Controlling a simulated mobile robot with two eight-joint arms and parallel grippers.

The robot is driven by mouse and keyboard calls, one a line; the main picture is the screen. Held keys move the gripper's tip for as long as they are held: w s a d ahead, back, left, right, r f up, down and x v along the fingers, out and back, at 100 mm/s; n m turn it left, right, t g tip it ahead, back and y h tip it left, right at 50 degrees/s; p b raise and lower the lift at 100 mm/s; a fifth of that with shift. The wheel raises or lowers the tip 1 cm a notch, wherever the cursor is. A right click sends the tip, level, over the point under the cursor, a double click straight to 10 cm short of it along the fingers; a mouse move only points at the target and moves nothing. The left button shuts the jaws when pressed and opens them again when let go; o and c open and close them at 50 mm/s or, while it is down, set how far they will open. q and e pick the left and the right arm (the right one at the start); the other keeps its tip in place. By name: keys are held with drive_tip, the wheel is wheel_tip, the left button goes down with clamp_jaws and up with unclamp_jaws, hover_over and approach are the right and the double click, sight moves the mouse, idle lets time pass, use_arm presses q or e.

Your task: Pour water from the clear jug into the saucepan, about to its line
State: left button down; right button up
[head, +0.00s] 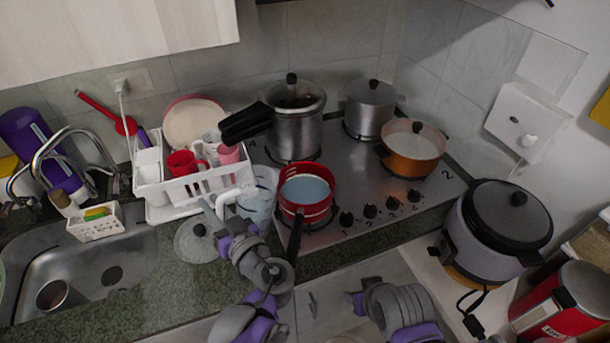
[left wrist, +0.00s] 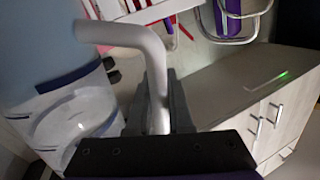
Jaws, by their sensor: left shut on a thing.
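The clear jug (head: 264,183) is beside the left wall of the red saucepan (head: 290,209). Pale blue water (head: 306,190) shows inside the saucepan, which sits on the front left of the stove with its black handle toward me. My left gripper (head: 222,212) is shut on the jug's whitish handle, left of the jug. In the left wrist view the handle (left wrist: 125,33) runs down between the fingers (left wrist: 158,100), and the jug's body (left wrist: 75,115) shows dark blue bands. I cannot make out a stream or the jug's exact tilt. My right gripper (head: 358,302) is low, at the counter front, its fingers unclear.
A glass lid (head: 198,238) lies on the counter near my left gripper. A white dish rack (head: 190,190) with cups stands behind it. The sink (head: 110,262) is left. A pressure cooker (head: 293,130), a steel pot (head: 371,112) and an orange pot (head: 412,155) share the stove.

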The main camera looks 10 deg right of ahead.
use_arm(q)
drive_tip(key=r+n+p, duration=0.1)
drive_tip(key=a+r+n+p, duration=0.1)
drive_tip(key=shift+s+a+r+n+p, duration=0.1)
drive_tip(key=shift+s+r+n+p, duration=0.1)
drive_tip(key=shift+n+p, duration=0.2)
use_arm(e)
drive_tip(key=r, duration=0.1)
drive_tip(key=w+r, duration=0.1)
drive_tip(key=r, duration=0.1)
drive_tip(key=shift+w+r, duration=0.35)
drive_tip(key=shift+w, duration=0.05)
use_arm(q)
drive_tip(key=shift+s, duration=0.1)
